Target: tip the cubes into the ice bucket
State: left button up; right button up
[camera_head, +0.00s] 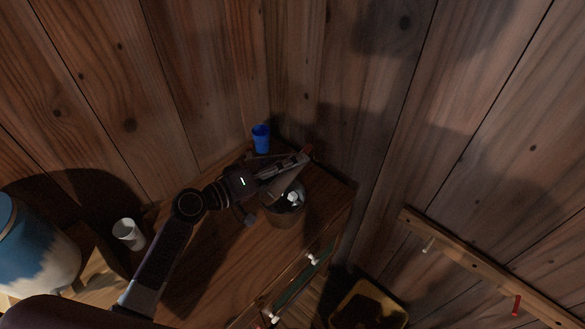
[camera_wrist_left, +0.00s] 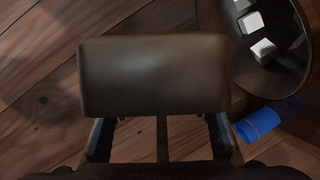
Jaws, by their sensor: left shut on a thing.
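My left gripper (camera_head: 300,160) reaches in from the left over the wooden cabinet in the corner. It is shut on a brown, box-like thing (camera_wrist_left: 155,75), which fills the middle of the left wrist view between the fingers. Its inside is hidden. The ice bucket (camera_head: 284,217) is round, dark and glossy and stands on the cabinet just below the gripper. It also shows at the upper right of the left wrist view (camera_wrist_left: 290,70). White cubes (camera_wrist_left: 263,50) lie inside the bucket; they also show in the head view (camera_head: 292,198). My right gripper is not in view.
A blue cup (camera_head: 261,138) stands on the cabinet behind the bucket, close to the wall. A white cup (camera_head: 129,233) and a blue-and-cream vessel (camera_head: 35,250) stand at the left. A peg rail (camera_head: 470,262) is on the right wall. A yellow-rimmed bin (camera_head: 367,290) stands below.

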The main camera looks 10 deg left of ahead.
pick_arm(q)
jog(key=shift+r+m+y+p, duration=0.75)
jog(key=shift+m+p, duration=0.45)
jog(key=shift+p, duration=0.3)
jog(key=m+y+p, duration=0.1)
jog(key=p, duration=0.2)
jog(key=shift+r+m, duration=0.3)
jog(key=shift+r, duration=0.1)
jog(key=r+m+y+p, duration=0.1)
jog(key=m+p, duration=0.1)
jog(key=p, duration=0.1)
jog(key=m+y+p, duration=0.1)
jog(key=p, duration=0.3)
jog(key=shift+r+m+t, duration=0.4)
jog(key=shift+m+y, duration=0.4)
jog(key=shift+y, duration=0.05)
